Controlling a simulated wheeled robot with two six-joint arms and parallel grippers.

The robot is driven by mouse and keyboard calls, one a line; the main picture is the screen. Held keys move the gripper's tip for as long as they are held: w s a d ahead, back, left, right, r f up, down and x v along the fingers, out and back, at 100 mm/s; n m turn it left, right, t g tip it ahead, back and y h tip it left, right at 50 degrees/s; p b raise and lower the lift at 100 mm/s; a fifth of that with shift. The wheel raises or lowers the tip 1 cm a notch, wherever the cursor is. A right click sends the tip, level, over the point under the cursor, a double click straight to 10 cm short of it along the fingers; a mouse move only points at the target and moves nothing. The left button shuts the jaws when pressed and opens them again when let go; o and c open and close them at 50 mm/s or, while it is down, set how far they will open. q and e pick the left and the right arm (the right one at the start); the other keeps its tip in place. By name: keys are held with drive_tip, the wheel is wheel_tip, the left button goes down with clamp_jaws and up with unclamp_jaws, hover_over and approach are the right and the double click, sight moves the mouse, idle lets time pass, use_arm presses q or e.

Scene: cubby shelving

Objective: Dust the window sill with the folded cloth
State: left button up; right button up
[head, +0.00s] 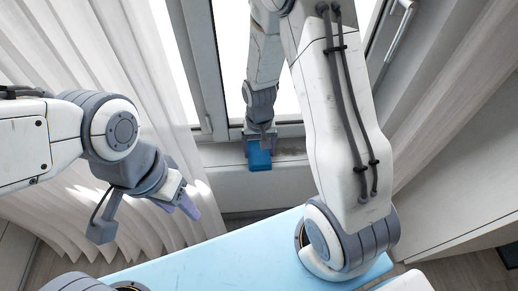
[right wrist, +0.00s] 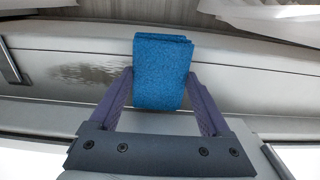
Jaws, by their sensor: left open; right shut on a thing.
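The blue folded cloth (head: 259,161) is held in my right gripper (head: 260,143) at the window sill (head: 222,157). In the right wrist view the cloth (right wrist: 162,65) sits between the two purple fingers of this gripper (right wrist: 160,85), over the pale sill (right wrist: 245,85). I cannot tell whether the cloth touches the sill. A dark dusty patch (right wrist: 87,75) lies on the sill to the left of the cloth in that view. My left gripper (head: 188,201) is open and empty, in front of the left curtain, well away from the sill.
A white curtain (head: 60,60) hangs at the left, close to my left arm; another (head: 455,95) hangs at the right. The window frame (head: 207,70) rises behind the sill, with a handle (head: 400,30) at the upper right. Wooden floor (right wrist: 180,16) shows below the sill.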

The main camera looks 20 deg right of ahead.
drive_tip(key=shift+f, duration=0.4)
idle(0.5)
